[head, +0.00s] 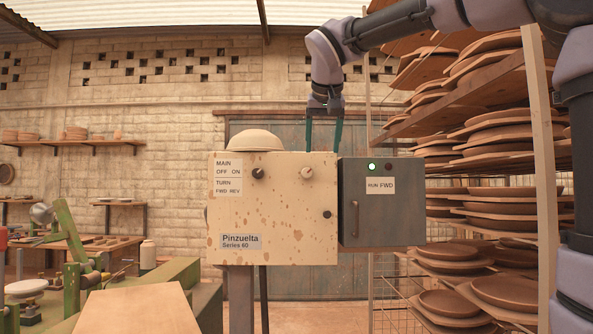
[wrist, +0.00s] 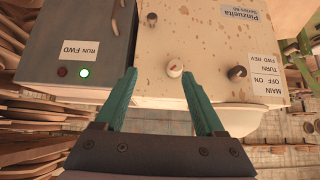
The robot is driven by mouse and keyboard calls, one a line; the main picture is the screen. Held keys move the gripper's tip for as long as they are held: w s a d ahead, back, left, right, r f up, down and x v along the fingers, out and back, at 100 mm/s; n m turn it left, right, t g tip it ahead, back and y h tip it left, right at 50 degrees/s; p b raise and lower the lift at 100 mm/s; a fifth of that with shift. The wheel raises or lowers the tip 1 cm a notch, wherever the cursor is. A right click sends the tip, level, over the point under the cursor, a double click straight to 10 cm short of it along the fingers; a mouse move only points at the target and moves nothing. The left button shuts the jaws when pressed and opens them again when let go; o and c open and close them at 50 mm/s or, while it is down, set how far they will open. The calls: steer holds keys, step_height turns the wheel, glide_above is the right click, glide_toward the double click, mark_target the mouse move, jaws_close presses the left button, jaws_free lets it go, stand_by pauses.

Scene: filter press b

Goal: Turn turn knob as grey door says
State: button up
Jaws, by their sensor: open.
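The beige control box (head: 270,215) has a dark knob (head: 258,173) and a pale knob (head: 307,172) on its upper face. Labels reading MAIN OFF ON and TURN FWD REV (head: 228,187) sit left of both; which knob is TURN is not clear. The grey door (head: 380,215) is shut, and its label (head: 380,185) reads RUN FWD. My gripper (head: 324,148) is open and empty, pointing down at the box's top right. In the wrist view, the pale knob (wrist: 175,68) appears just beyond and between the fingertips (wrist: 159,78), apparently apart from them. The dark knob (wrist: 237,73) is right of them.
A green lamp (head: 372,167) is lit on the grey door beside an unlit one (head: 388,167). A bowl (head: 254,140) sits on top of the box. Shelves of clay plates (head: 490,205) stand close on the right. Green machinery (head: 75,240) is at lower left.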

mark_target(307, 169)
steer(key=w+a+f, duration=0.1)
steer(key=w+f, duration=0.1)
steer(key=w, duration=0.1)
steer(key=w+a+f, duration=0.1)
steer(key=w+f, duration=0.1)
steer(key=w, duration=0.1)
steer(key=w+a+f, duration=0.1)
steer(key=w, duration=0.1)
steer(key=shift+w+a+f, duration=0.2)
steer(key=shift+w+f, duration=0.2)
jaws_close()
